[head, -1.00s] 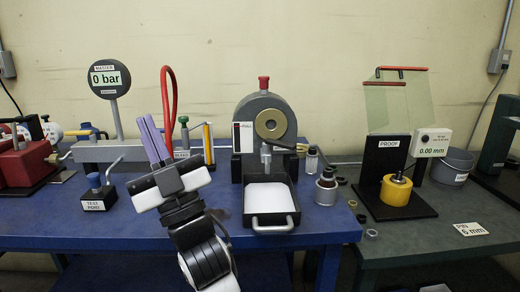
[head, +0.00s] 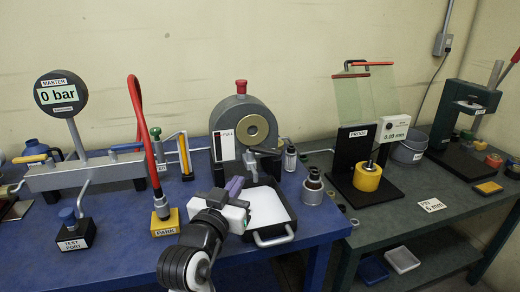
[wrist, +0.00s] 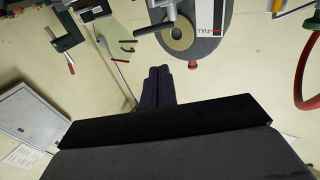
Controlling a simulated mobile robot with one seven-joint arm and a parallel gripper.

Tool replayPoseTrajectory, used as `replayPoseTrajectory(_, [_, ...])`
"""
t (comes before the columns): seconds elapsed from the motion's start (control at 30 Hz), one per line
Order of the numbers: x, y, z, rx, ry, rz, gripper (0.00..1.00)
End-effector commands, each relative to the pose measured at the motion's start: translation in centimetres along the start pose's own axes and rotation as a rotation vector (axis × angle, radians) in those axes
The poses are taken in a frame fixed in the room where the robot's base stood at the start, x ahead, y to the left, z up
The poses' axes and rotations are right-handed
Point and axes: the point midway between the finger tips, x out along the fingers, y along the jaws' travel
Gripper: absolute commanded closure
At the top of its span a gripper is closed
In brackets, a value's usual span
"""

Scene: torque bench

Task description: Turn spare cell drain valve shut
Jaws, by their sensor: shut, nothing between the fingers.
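The spare cell is likely the grey round body (head: 244,128) with a brass centre, a red knob on top and a FULL gauge plate (head: 224,146). A small metal drain valve (head: 250,163) hangs at its lower front, above a white-lined tray (head: 290,222). In the wrist view, the valve (wrist: 168,17) has a bar handle reaching to the left; its exact setting is unclear. My gripper (head: 235,186) has purple fingers, shut and empty, at the tray's left rear, below and left of the valve. The fingers (wrist: 159,78) point toward the cell without touching the valve.
A red hose (head: 140,110) ends at the yellow PARK block (head: 164,222) left of my gripper. A TEST PORT block (head: 75,236) and a gauge (head: 58,95) stand farther left. The PROOF stand (head: 352,160) is on the green bench.

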Motion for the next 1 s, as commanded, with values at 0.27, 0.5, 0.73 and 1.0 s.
replayPoseTrajectory(0.27, [2.1,2.1,1.1,-0.004,-0.061,0.075,1.0])
replayPoseTrajectory(0.5, [7.0,2.4,1.2,-0.004,-0.061,0.072,1.0])
replayPoseTrajectory(0.73, [11.5,2.7,1.4,-0.003,-0.061,0.071,1.0])
replayPoseTrajectory(1.0, [14.2,2.8,1.9,-0.002,-0.059,0.067,1.0])
